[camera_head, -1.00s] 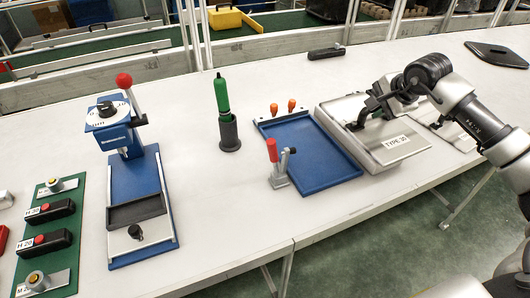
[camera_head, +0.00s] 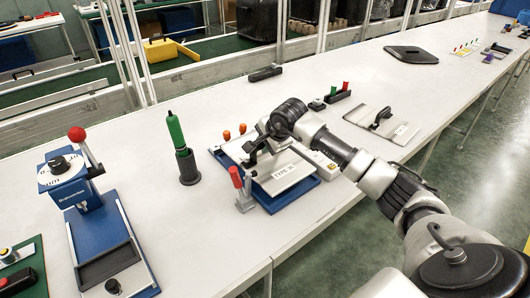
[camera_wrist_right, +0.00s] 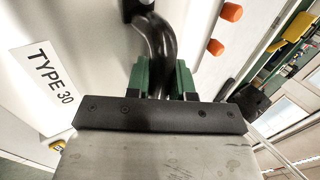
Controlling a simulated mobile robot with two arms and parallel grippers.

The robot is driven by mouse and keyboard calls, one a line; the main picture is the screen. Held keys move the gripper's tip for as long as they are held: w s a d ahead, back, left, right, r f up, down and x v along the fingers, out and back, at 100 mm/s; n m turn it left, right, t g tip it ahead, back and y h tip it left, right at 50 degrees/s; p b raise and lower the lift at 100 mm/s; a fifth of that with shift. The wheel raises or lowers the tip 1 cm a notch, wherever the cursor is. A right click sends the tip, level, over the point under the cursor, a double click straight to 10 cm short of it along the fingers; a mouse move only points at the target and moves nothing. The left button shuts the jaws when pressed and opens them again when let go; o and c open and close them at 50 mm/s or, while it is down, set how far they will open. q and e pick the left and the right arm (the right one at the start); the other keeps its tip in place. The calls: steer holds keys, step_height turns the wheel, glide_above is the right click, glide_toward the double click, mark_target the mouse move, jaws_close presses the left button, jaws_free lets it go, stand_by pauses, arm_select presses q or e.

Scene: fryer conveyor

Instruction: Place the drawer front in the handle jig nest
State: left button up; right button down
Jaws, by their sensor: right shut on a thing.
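The grey drawer front (camera_head: 274,186), labelled TYPE 30, is over the blue handle jig nest (camera_head: 302,191) in the head view. It covers most of the nest; blue shows along its near and right sides. I cannot tell whether it touches the nest floor. My right gripper (camera_head: 258,150) is shut on its dark handle. In the right wrist view the green fingers (camera_wrist_right: 165,80) close around the black curved handle (camera_wrist_right: 155,38), beside the TYPE 30 label (camera_wrist_right: 49,82). A red-handled clamp (camera_head: 237,178) stands upright at the nest's near-left corner. My left gripper is out of view.
Two orange knobs (camera_head: 235,130) stand at the nest's far side. A green-handled tool in a dark holder (camera_head: 187,166) and a blue press (camera_head: 80,200) are to the left. Another grey panel with a handle (camera_head: 365,122) lies to the right. A white box (camera_head: 325,167) sits beside the nest.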

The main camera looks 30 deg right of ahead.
mark_target(265, 156)
step_height(265, 156, down, 4)
steer(key=shift+r+p, duration=0.2)
steer(key=shift+p, duration=0.25)
steer(key=shift+f, duration=0.2)
steer(key=shift+f, duration=0.1)
steer(key=c, duration=1)
jaws_free()
steer(key=shift+r, duration=0.2)
steer(key=shift+s+d+r, duration=0.1)
steer(key=shift+s+r, duration=0.1)
steer(key=shift+r, duration=0.05)
steer(key=b+v, duration=0.1)
steer(key=v, duration=1)
steer(key=shift+s+r, duration=0.1)
